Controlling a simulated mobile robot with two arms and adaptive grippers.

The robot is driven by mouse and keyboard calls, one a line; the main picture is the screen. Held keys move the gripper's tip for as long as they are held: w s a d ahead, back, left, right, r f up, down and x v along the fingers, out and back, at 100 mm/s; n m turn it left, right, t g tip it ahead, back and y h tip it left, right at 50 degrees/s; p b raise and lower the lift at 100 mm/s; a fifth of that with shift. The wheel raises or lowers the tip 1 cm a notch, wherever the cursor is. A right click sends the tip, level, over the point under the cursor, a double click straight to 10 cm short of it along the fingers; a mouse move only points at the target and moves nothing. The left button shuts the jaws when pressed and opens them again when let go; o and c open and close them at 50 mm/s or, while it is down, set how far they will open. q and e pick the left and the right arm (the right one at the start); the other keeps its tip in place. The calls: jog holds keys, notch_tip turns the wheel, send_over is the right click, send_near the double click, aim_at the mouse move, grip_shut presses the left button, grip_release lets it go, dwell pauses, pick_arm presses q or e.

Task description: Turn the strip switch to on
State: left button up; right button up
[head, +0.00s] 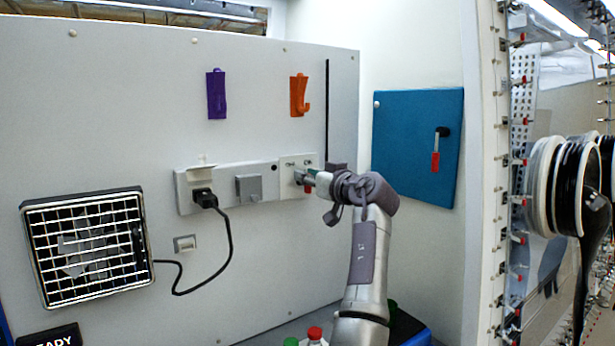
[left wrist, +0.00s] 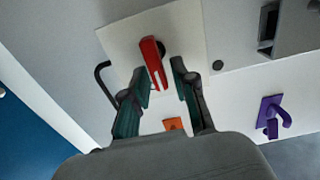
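The strip switch is a red lever (left wrist: 154,62) on a white plate (head: 289,162) at the right end of the white power strip (head: 222,176). In the left wrist view it shows against the same plate (left wrist: 120,42), with a dark round part beside its upper end. My left gripper (head: 304,181) is at this plate and hides most of the lever in the head view. In the left wrist view its green-padded fingers (left wrist: 160,76) are apart, with the lever's lower end between them. The left finger looks nearer the lever; I cannot tell whether they touch. My right gripper is out of view.
A black plug (head: 205,198) with a cable sits in the strip, beside a grey box (head: 249,188). A purple hook (head: 216,94) and an orange hook (head: 299,95) hang above. A grille (head: 87,245) is at left, a blue door (head: 417,140) at right.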

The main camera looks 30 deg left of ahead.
pick_arm(q)
jog(key=shift+a, duration=0.1)
grip_shut()
jog(key=shift+w+r+m+p, duration=0.1)
jog(key=shift+w+m+p, duration=0.15)
jog(key=shift+m+p, duration=1.05)
jog(key=m, duration=0.3)
jog(key=shift+w+d+p, duration=0.2)
jog(key=shift+p, duration=0.2)
jog(key=shift+o, duration=1.8)
grip_release()
jog(key=shift+f, duration=0.25)
